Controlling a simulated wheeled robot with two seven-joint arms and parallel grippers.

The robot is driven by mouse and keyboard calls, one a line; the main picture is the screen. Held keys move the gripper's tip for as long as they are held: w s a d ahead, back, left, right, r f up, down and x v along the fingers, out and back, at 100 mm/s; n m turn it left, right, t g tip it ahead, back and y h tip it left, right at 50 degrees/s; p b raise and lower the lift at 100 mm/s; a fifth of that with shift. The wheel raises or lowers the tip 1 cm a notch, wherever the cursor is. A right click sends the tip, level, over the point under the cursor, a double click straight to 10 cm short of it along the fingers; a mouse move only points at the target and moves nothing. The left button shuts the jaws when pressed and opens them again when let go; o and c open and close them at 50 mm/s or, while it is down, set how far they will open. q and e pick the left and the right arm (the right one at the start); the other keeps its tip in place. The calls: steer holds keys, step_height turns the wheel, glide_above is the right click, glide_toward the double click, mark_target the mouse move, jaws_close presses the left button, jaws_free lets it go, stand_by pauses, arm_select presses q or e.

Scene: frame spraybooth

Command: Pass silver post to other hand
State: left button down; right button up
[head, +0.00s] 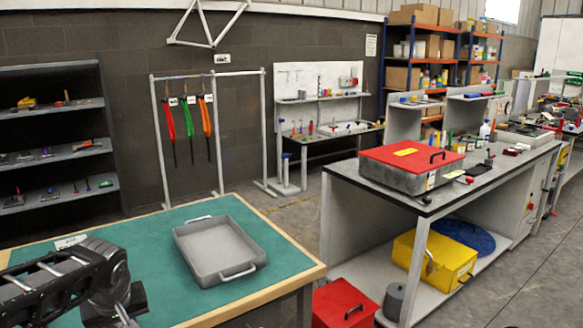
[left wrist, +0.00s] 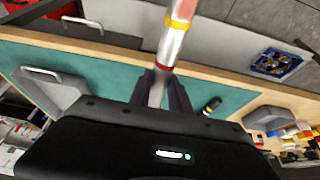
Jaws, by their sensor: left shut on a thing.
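The silver post (left wrist: 171,46) shows in the left wrist view, with a yellow band, a red band and a pinkish-red upper end cut off by the top edge. My left gripper (left wrist: 161,88) is shut on its lower part, with one dark finger on each side. The post's lower end is hidden behind the gripper body. In the head view my left arm reaches in at the bottom left over the green-topped table; its gripper (head: 122,315) is partly cut off by the bottom edge. My right gripper is in neither view.
A grey tray with handles (head: 186,242) sits on the green table (head: 152,290).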

arm_select(q)
steer(key=w+d+f+m+h, duration=0.1)
steer(key=w+d+f+m, duration=0.1)
steer(key=d+f, duration=0.3)
steer(key=w+d+f+m+h, duration=0.1)
steer(key=d+f+m, duration=0.4)
steer(key=d, duration=0.6)
steer(key=shift+w+d+f+t+h, duration=0.25)
steer(key=shift+w+f+t+h, duration=0.2)
steer(key=shift+f, duration=0.1)
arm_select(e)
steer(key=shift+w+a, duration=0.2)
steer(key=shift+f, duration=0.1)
arm_select(q)
steer(key=d+r+m+h, duration=0.1)
steer(key=d+m, duration=0.3)
steer(key=d, duration=0.4)
steer(key=d+r+m+g+h, duration=0.1)
steer(key=d+r+m, duration=0.3)
steer(key=d, duration=0.5)
steer(key=shift+s+r+h, duration=0.15)
steer(key=shift+s+h, duration=0.1)
steer(key=shift+h, duration=0.2)
steer(key=shift+d, duration=0.15)
